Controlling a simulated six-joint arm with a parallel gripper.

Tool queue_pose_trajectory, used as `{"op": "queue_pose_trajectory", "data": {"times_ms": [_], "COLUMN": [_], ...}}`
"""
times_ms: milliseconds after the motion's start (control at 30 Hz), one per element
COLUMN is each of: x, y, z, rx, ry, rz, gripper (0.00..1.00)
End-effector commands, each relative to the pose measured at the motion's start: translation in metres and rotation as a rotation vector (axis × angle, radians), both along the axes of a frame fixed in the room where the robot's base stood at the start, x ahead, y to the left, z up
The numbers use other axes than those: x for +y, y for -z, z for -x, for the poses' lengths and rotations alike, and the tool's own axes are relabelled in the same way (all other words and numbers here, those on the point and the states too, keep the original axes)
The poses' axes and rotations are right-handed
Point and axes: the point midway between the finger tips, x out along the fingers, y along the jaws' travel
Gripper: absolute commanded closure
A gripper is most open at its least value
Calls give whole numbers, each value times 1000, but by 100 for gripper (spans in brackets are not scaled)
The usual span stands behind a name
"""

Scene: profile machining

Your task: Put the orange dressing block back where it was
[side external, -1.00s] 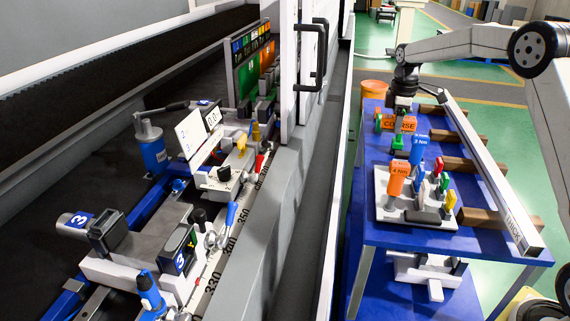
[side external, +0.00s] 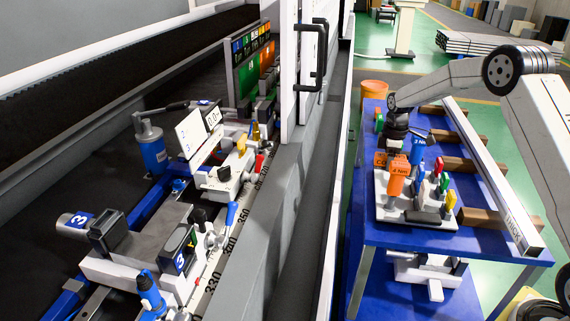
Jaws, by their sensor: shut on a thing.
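The orange dressing block (side external: 380,160), with only the start of its lettering showing, is at the back left of the white tool holder on the blue table. My gripper (side external: 391,150) points down and is shut on it. My wrist and the orange torque driver hide much of the block and the fingertips. I cannot tell whether the block touches the holder or hangs just above it.
The white holder (side external: 388,214) carries an orange driver (side external: 397,177), a blue driver (side external: 417,148) and several coloured-handled tools close to my gripper. A long pale profile (side external: 492,180) lies along the right of the blue table (side external: 375,236). The machine (side external: 262,270) stands to the left.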

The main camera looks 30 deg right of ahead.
Motion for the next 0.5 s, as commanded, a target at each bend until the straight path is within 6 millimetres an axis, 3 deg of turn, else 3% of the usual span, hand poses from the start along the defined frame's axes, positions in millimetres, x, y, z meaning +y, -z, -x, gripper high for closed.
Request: {"op": "queue_pose_trajectory", "data": {"times_ms": [500], "x": [0], "y": [44], "z": [0], "rx": [-1], "ry": [0], "rz": [1], "gripper": [100]}}
